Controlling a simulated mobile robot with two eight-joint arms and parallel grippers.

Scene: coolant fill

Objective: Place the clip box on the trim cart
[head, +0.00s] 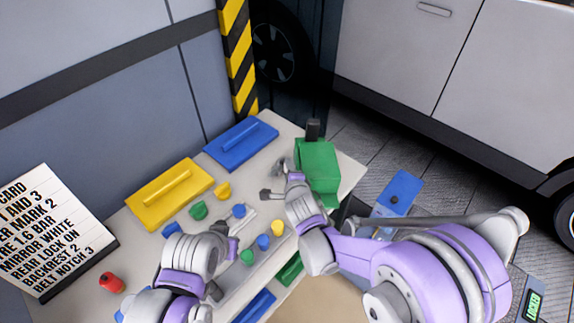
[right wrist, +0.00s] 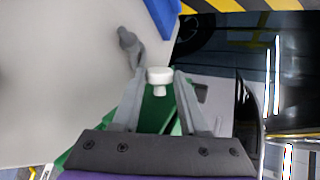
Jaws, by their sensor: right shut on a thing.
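My right gripper (head: 282,186) is over the far right end of the bench, beside a green container (head: 318,165) with a dark upright part. In the right wrist view its fingers (right wrist: 158,82) are closed around a white knob-like piece (right wrist: 159,75) with a short stem. Green surface shows below and behind that piece; I cannot tell whether they are joined. My left gripper (head: 222,268) is low over the near side of the bench, and its jaws are unclear. I cannot tell which item is the clip box. A blue-topped unit (head: 402,187) stands right of the bench and may be the trim cart.
On the bench (head: 140,215) lie a yellow handled case (head: 170,192), a blue handled case (head: 241,143), several small coloured caps, a red item (head: 111,282) and a lettered board (head: 50,235). A white vehicle (head: 470,90) stands behind. Bare floor (head: 360,140) shows between bench and vehicle.

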